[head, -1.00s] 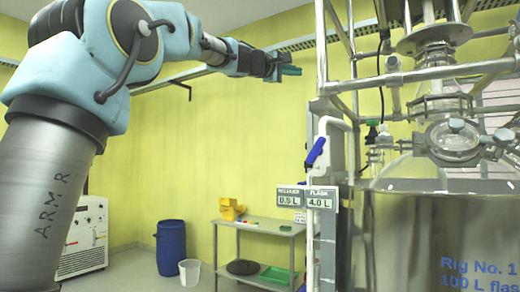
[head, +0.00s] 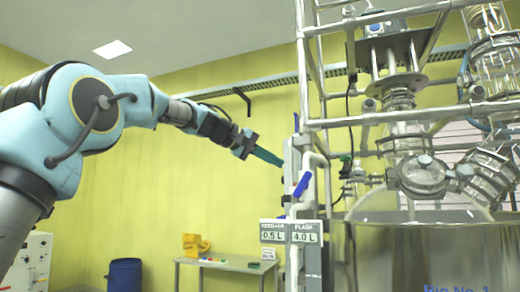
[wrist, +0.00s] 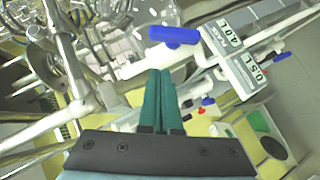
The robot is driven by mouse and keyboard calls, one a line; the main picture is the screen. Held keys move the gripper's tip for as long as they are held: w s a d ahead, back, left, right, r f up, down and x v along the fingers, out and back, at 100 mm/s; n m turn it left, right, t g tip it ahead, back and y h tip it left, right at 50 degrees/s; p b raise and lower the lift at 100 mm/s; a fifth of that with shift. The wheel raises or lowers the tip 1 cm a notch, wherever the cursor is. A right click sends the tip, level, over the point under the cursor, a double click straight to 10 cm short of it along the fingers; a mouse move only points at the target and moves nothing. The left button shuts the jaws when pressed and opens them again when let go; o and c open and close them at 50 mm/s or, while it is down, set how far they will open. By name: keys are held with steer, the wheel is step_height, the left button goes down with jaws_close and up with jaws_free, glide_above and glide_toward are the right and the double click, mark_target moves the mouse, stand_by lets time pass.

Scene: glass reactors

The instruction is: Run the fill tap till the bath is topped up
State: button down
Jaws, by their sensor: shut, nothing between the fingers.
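A blue tap handle (head: 302,184) sits on a white upright pipe at the left side of the glass rig. In the wrist view the blue handle (wrist: 173,35) lies crosswise just beyond my fingertips, with a small gap in the picture. My gripper (head: 281,163) has green fingers, shut and empty, pointing right and slightly down, above and left of the handle. The shut fingers also show in the wrist view (wrist: 160,72). A large steel vessel (head: 400,262) stands below the glassware at the right. The liquid level inside it cannot be seen.
Two readout plates (head: 290,232) beside the pipe show 0.5 L and 4.0 L. Metal frame tubes (head: 420,112) and glass fittings stand right of the tap. A low table (head: 228,265) with a yellow object (head: 194,245) and a blue drum (head: 124,275) stand behind.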

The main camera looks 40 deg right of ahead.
mark_target(303, 185)
steer(key=shift+s+d+f+p, duration=0.2)
steer(key=shift+s+d+f, duration=0.6)
steer(key=shift+d, duration=0.15)
steer(key=shift+s+d+f+p, duration=0.2)
steer(key=shift+s+d+f, duration=0.5)
steer(key=shift+d, duration=0.25)
